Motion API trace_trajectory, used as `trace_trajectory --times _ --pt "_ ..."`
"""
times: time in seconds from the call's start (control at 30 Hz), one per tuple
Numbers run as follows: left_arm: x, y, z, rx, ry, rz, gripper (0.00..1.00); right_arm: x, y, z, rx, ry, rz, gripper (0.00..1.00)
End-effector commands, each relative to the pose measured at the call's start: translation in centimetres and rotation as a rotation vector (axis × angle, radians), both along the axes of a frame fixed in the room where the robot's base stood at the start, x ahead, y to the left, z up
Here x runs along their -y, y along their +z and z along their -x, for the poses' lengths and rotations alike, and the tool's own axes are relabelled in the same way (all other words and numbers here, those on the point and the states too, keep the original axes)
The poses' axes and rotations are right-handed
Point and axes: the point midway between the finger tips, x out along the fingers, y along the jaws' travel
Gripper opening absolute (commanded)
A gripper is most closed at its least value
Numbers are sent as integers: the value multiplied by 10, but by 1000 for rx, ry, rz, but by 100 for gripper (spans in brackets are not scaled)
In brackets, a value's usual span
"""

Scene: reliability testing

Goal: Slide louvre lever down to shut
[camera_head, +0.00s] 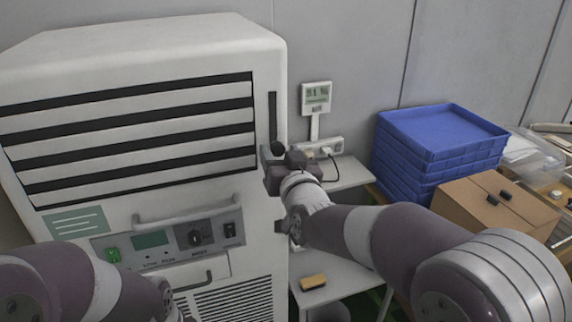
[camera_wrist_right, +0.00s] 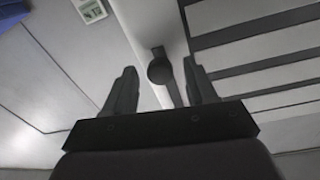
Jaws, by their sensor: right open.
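The louvre lever's round black knob (camera_head: 278,149) is at the lower end of a dark vertical slot (camera_head: 272,115) on the right edge of the white cabinet's front. The louvre (camera_head: 130,110) shows light slats with dark gaps between them. My right gripper (camera_head: 283,157) is open at the knob. In the right wrist view the knob (camera_wrist_right: 159,72) appears between the two open fingers (camera_wrist_right: 160,78), with a gap on each side. I cannot tell whether the fingertips reach past it. My left arm shows at the lower left, but its gripper is out of view.
A handle (camera_head: 188,213) and control panel (camera_head: 165,240) project below the louvre. Right of the cabinet are a wall display (camera_head: 316,98), a socket strip with a plug (camera_head: 328,150) and a shelf (camera_head: 347,172). Blue trays (camera_head: 435,135) and a cardboard box (camera_head: 490,212) stand farther right.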

Motion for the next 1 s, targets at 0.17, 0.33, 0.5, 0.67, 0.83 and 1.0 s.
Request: trace_trajectory --times 0.17,0.33,0.5,0.67,0.83,1.0 --pt "0 -23 0 0 0 0 0 9 -5 37 4 2 -3 56" --pt "0 -33 0 -1 0 0 0 21 -2 81 1 2 -1 56" --pt "0 -36 0 0 0 0 0 28 -1 108 1 1 -1 56" --pt "0 -37 0 0 0 0 0 31 -1 118 0 1 -1 56" --pt "0 -37 0 0 0 0 0 31 0 118 1 1 -1 56" --pt "0 -37 0 0 0 0 0 28 -10 119 -49 19 4 56"
